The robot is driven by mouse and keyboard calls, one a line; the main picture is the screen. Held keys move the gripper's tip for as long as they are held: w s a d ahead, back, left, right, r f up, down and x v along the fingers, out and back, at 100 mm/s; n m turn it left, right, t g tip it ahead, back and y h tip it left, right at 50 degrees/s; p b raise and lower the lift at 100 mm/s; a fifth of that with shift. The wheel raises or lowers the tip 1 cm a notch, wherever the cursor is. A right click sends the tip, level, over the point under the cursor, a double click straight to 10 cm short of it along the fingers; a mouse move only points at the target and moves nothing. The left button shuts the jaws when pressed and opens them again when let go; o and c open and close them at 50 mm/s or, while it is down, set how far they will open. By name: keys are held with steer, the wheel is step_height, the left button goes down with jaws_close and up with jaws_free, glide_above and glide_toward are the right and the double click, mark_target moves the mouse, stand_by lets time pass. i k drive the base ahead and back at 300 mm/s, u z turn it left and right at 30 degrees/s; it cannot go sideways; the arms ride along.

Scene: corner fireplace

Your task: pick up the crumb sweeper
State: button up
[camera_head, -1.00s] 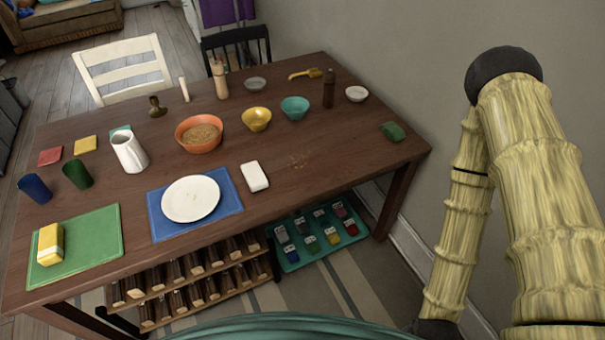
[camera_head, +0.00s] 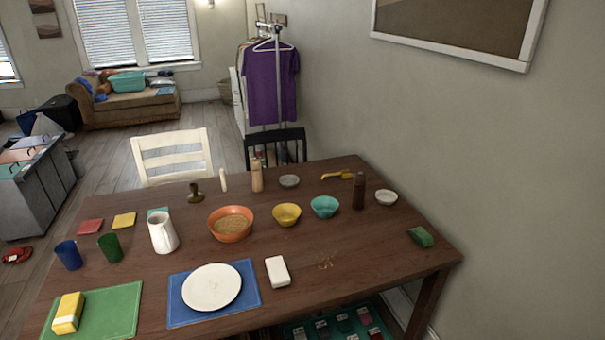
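A small white rounded block (camera_head: 277,271) lies on the dark wooden table (camera_head: 375,262), just right of the blue placemat and left of a patch of crumbs (camera_head: 326,264); it may be the crumb sweeper. A yellow handled tool (camera_head: 338,174), possibly a brush or scoop, lies near the table's far right edge. I cannot tell for sure which of the two is the sweeper. Both lie in the open, with nothing covering them. My gripper is not in view.
Bowls, a white pitcher (camera_head: 162,232), a dark bottle (camera_head: 358,191) and cups stand on the table. A white plate (camera_head: 212,287) lies on the blue placemat (camera_head: 252,293). A green sponge-like block (camera_head: 420,237) is near the right edge. A wall (camera_head: 520,180) rises on the right.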

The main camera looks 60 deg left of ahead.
mark_target(279, 275)
steer(key=k, duration=1)
steer(key=u, duration=1.95)
steer(key=i, duration=0.4)
steer(key=z, duration=0.05)
